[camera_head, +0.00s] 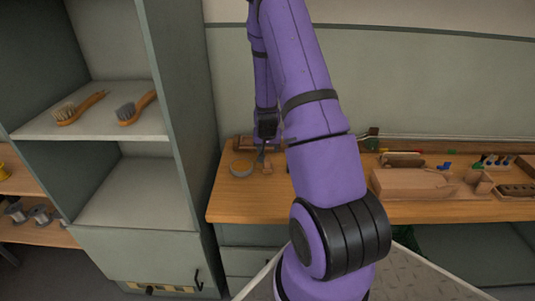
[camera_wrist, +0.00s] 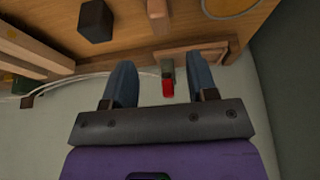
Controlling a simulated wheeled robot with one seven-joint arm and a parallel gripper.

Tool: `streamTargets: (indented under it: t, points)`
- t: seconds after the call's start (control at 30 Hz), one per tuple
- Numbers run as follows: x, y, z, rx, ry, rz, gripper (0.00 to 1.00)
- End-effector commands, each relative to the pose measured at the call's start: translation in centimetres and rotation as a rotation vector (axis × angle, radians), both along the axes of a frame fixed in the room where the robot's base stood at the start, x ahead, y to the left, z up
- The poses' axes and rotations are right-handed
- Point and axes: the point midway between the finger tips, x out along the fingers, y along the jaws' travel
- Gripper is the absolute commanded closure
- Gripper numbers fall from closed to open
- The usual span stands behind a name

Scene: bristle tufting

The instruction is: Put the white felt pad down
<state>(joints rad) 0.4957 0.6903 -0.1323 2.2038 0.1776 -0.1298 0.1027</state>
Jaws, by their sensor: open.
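I cannot make out a white felt pad in either view. My gripper (camera_wrist: 160,64) is open in the wrist view, its two blue-grey fingers well apart. Nothing is clamped between them. A small red and grey-green object (camera_wrist: 167,84) shows in the gap between the fingers; I cannot tell how far below or behind them it is. In the head view my gripper (camera_head: 264,143) is small and dark, over the left part of the wooden bench (camera_head: 225,203), and its fingers are unclear there.
A round ring-edged disc (camera_head: 242,168) and a wooden peg (camera_head: 267,167) are on the bench. A dark block (camera_wrist: 96,20) shows in the wrist view. A wooden block (camera_head: 410,182) and trays fill the bench's right. A shelf with two brushes (camera_head: 78,108) stands left.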

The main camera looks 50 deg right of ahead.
Motion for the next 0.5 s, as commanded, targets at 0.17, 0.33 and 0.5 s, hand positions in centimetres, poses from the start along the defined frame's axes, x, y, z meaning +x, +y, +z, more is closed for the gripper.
streamTargets:
  t: [0.17, 0.33, 0.5]
  points:
    - [-0.4, 0.4, 1.3, 0.000, 0.001, 0.000, 0.47]
    - [0.0, 1.4, 3.2, 0.005, -0.008, 0.019, 0.47]
    - [1.2, 4.8, 8.6, 0.022, -0.032, 0.096, 0.47]
